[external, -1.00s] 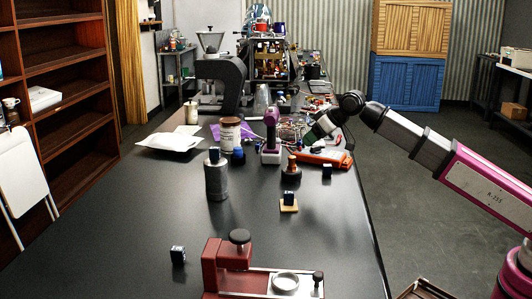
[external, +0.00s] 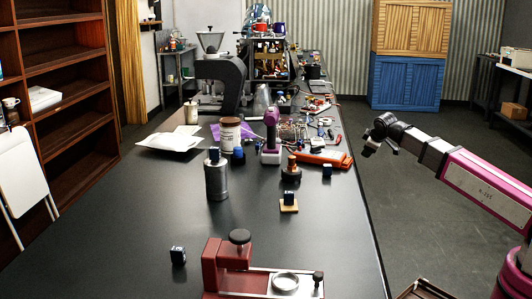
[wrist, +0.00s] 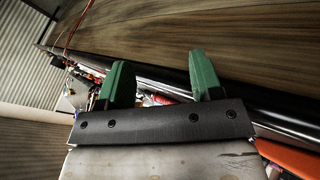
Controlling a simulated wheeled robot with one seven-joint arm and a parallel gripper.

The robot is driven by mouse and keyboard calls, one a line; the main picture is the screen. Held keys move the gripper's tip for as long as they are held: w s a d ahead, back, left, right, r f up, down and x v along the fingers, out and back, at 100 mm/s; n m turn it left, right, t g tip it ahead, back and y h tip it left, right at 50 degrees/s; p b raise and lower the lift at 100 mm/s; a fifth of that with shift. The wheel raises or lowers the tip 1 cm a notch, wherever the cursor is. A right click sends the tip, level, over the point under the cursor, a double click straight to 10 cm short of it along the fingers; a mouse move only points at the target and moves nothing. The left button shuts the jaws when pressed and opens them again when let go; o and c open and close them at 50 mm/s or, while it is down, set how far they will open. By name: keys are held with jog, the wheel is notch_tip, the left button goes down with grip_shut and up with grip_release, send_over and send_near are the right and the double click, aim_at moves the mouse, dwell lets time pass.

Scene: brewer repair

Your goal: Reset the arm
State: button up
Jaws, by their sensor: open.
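My arm (external: 490,183), pink and grey, reaches in from the right side of the external view. Its end is beside the right edge of the black table (external: 330,225), over the floor. My gripper (external: 368,149) is small and dark there. In the wrist view my gripper (wrist: 163,80) shows two green fingers spread apart with nothing held between them.
A red press-like device (external: 222,268) is at the near end.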

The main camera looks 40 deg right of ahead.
jog(key=s+a+f+m+g+y, duration=0.1)
jog(key=s+a+f+g, duration=0.1)
jog(key=s+f, duration=0.5)
jog(key=s+a+f+m+g+y, duration=0.1)
jog(key=s+a+f, duration=0.3)
jog(key=f, duration=1.1)
jog(key=s+a+f+m+g+y, duration=0.1)
jog(key=s+a+f+m+g, duration=0.1)
jog(key=s+f, duration=0.9)
jog(key=shift+a+f+m+g, duration=0.4)
jog(key=shift+a+f+g, duration=0.2)
jog(key=shift+g, duration=0.2)
